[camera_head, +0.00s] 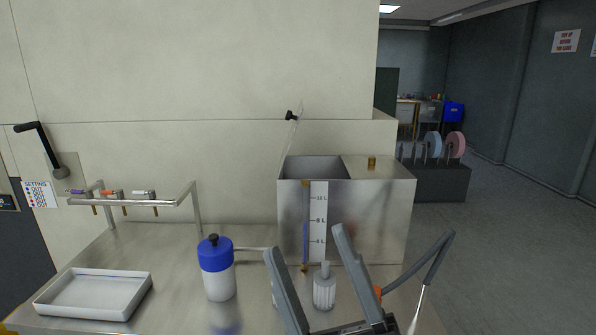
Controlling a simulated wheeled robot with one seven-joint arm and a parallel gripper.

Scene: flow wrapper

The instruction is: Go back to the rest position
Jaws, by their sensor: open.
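My gripper (306,245) shows at the lower middle of the head view, its two grey fingers spread apart and pointing up and away. Between the fingers, in the picture, a small ribbed grey-white knob-like piece (324,290) stands on the metal worktop. I see no contact between it and the fingers, and nothing is held. The right finger overlaps the front of the steel tank (390,215) in the picture.
The steel tank bears a level scale (319,215). A blue-and-white bottle (217,280) stands left of my gripper, and a white tray (95,294) lies at the far left. A rail with small valves (130,199) stands behind the tray. Open floor (500,260) lies to the right.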

